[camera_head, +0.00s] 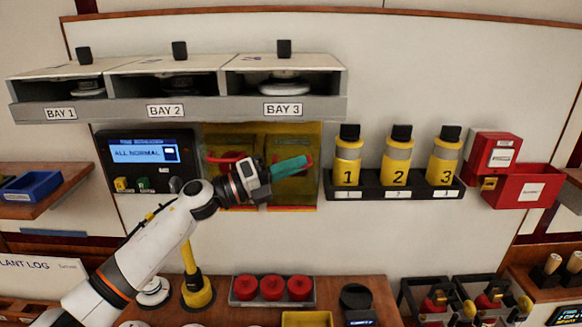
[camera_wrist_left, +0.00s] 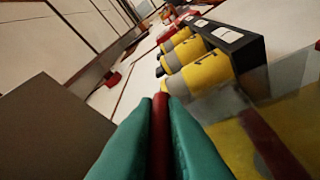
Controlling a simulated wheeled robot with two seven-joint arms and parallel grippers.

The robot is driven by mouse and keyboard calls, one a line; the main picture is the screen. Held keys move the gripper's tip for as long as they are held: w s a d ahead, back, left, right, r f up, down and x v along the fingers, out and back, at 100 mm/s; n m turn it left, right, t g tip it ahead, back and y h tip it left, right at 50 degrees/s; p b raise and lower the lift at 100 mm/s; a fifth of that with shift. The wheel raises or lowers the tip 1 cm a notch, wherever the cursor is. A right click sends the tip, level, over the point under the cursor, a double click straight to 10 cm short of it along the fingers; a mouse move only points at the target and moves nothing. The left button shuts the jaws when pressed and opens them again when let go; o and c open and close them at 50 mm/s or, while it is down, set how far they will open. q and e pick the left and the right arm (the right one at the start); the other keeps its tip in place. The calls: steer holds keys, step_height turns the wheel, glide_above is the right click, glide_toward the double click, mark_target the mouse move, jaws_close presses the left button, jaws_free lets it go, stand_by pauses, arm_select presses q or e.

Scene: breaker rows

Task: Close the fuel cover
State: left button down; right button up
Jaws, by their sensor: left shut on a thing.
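A translucent yellow cover (camera_head: 296,138) shows on the wall between the display and the bottle rack. I cannot tell how far it stands open. A red lever (camera_head: 224,160) shows in the yellow area, left of my left gripper (camera_head: 303,163). That gripper's teal fingers are in front of the cover and point right. In the left wrist view the fingers (camera_wrist_left: 160,98) are shut on a thin red bar (camera_wrist_left: 160,130), probably the cover's handle. A clear and yellow panel with a red stripe (camera_wrist_left: 262,145) shows at the right there. My right gripper is not in view.
A rack (camera_head: 390,192) of yellow bottles (camera_head: 397,157) is just right of the cover. The BAY shelf (camera_head: 220,108) hangs above it. A display (camera_head: 145,152) reads ALL NORMAL at left. A tray of red caps (camera_head: 271,289) sits below. The wall between is bare.

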arm_select(q)
steer(key=shift+s+d, duration=0.1)
steer(key=c, duration=1.7)
jaws_free()
steer(key=shift+o, duration=1.1)
steer(key=shift+d, duration=0.2)
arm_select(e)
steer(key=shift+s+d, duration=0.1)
arm_select(q)
steer(key=shift+a, duration=0.1)
steer(key=shift+a+f, duration=0.15)
steer(key=shift+a, duration=0.15)
steer(key=b+v, duration=0.5)
steer(key=v, duration=0.6)
steer(key=shift+s, duration=0.2)
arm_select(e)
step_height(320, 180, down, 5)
arm_select(q)
steer(key=shift+a, duration=0.1)
